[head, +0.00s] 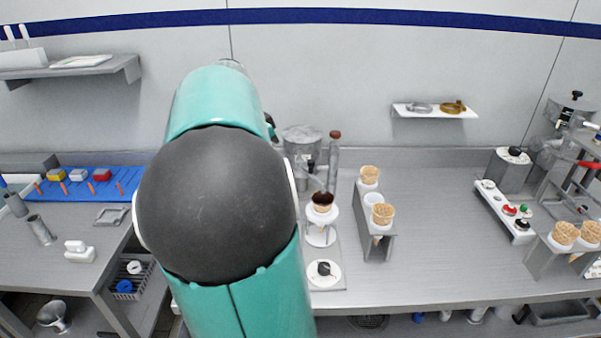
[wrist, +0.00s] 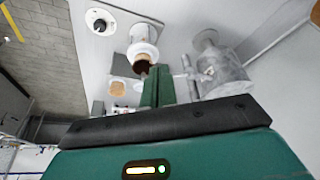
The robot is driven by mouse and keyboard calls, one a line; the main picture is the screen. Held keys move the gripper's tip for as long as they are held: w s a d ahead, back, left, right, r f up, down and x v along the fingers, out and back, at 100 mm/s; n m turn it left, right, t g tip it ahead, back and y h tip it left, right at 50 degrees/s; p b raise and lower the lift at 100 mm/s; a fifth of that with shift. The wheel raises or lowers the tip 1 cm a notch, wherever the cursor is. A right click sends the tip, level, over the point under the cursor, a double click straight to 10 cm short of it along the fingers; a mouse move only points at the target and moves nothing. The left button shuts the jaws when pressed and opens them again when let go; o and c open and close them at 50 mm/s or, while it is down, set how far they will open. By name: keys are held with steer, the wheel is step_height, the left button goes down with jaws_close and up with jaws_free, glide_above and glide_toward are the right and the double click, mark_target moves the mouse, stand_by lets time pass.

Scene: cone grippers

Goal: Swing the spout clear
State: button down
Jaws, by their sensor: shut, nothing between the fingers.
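The metal dispenser (head: 302,142) stands on the counter behind a cone (head: 322,199) with a dark filling, held upright in a white holder (head: 320,217). In the wrist view the dispenser (wrist: 218,72) is right of my gripper, with a thin pale pipe (wrist: 188,77), likely the spout, on its left. My gripper (wrist: 157,72) is shut and empty, its green fingers close together in the picture between the filled cone (wrist: 142,68) and that pipe. I cannot tell whether the fingers touch either. In the head view my arm hides the gripper.
A tall cylinder with a brown top (head: 334,158) stands right of the dispenser. A cone rack (head: 377,245) with empty cones is further right. A white round base with a black knob (head: 323,272) is in front. The counter's right middle is clear.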

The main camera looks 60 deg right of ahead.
mark_target(312, 173)
steer(key=shift+s+d+r+m+g, duration=0.2)
steer(key=shift+s+d+m, duration=0.1)
steer(key=shift+d, duration=0.15)
steer(key=shift+s+d+r+m+g, duration=0.1)
steer(key=shift+s+d+r+m, duration=0.05)
steer(key=shift+d+m, duration=0.2)
steer(key=shift+d+f, duration=0.1)
steer(key=s+d+f, duration=0.4)
steer(key=d+f, duration=0.2)
steer(key=f, duration=0.2)
steer(key=shift+s+d+f, duration=0.15)
steer(key=shift+d+f, duration=0.15)
steer(key=shift+f, duration=0.05)
